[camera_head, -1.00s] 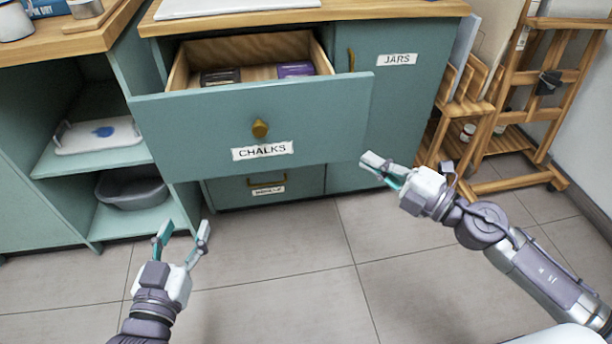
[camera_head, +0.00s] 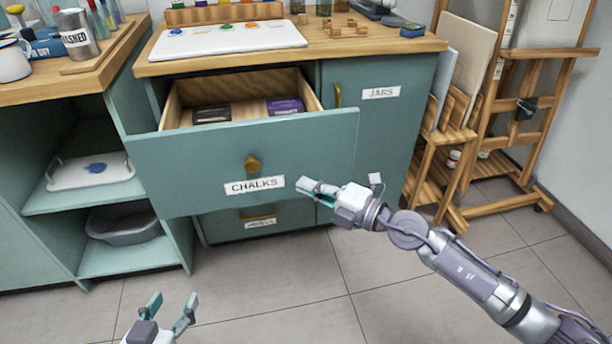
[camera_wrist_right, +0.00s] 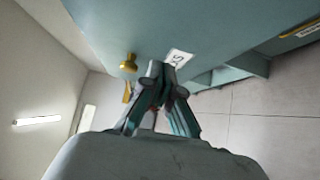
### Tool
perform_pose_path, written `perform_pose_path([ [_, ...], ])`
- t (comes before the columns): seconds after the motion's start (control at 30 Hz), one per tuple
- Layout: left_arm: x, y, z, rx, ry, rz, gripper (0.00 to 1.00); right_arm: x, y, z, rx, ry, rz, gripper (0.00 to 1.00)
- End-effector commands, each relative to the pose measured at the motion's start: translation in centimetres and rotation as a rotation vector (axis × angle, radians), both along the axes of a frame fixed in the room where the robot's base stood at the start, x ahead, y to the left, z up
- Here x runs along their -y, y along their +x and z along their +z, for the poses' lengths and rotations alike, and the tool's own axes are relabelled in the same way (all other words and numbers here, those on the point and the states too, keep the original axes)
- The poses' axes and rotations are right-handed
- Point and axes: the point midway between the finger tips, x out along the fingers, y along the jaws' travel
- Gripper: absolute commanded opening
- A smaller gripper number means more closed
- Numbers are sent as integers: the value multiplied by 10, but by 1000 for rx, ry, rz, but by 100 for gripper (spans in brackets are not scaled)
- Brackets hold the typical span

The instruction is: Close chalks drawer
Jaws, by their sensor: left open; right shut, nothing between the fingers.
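The chalks drawer (camera_head: 310,150) is pulled out of the teal cabinet, with a brass knob (camera_head: 252,164) and a "CHALKS" label on its front. Two small boxes, one dark and one purple, lie inside it. My right gripper (camera_head: 303,186) is shut and empty, its tips in front of the right part of the drawer front, beside the label. In the right wrist view my shut fingers (camera_wrist_right: 160,68) point at the drawer front, near the knob (camera_wrist_right: 129,64); contact cannot be told. My left gripper (camera_head: 172,303) is open and empty, low over the floor.
A "JARS" door (camera_head: 372,130) is right of the drawer, and a lower drawer (camera_head: 262,222) sits beneath. Open shelves with a grey tub (camera_head: 122,224) are at left. A wooden easel (camera_head: 490,120) stands at right. The tiled floor in front is clear.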

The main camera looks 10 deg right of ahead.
Motion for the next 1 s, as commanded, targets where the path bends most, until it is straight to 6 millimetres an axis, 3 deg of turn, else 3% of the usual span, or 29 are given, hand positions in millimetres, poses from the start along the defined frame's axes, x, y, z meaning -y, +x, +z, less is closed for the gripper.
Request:
perform_pose_path([
  [0.2, 10, 16, 32, 216, -52, -14, 56, 0, 18, -2, 2, 1, 0, 0],
  [0.43, 15, 21, 59, 359, -89, -23, 56, 0, 28, -2, 0, 0, 1, 0],
  [1.0, 16, 21, 65, 394, -98, -25, 56, 0, 34, -1, -1, 2, 0, 0],
])
